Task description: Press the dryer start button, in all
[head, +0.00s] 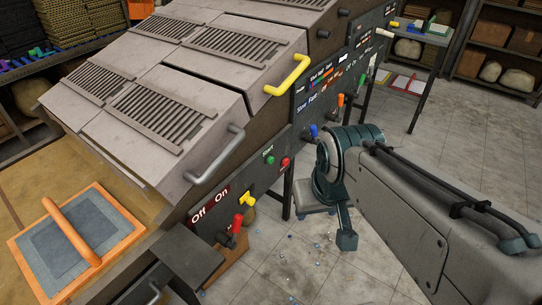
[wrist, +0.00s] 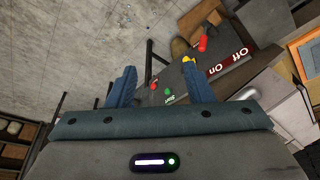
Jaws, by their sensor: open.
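A green button (head: 270,160) under a "Start" label sits on the dark side panel (head: 256,181) of the nearest grey vented machine. A red button (head: 285,163) is just right of it. In the wrist view the green button (wrist: 167,91) and red button (wrist: 153,87) show beyond and between my gripper's (wrist: 158,72) blue fingers. The fingers are spread, with nothing between them, and look apart from the panel. In the head view my teal wrist is right of the buttons; the fingertips are not clear there.
A red lever (head: 237,224) and a yellow knob (head: 247,200) stick out near an "Off On" label. A grey handle (head: 217,156) and a yellow handle (head: 289,75) project above. An orange-framed screen (head: 106,212) lies at left. Tiled floor (head: 365,275) is mostly open.

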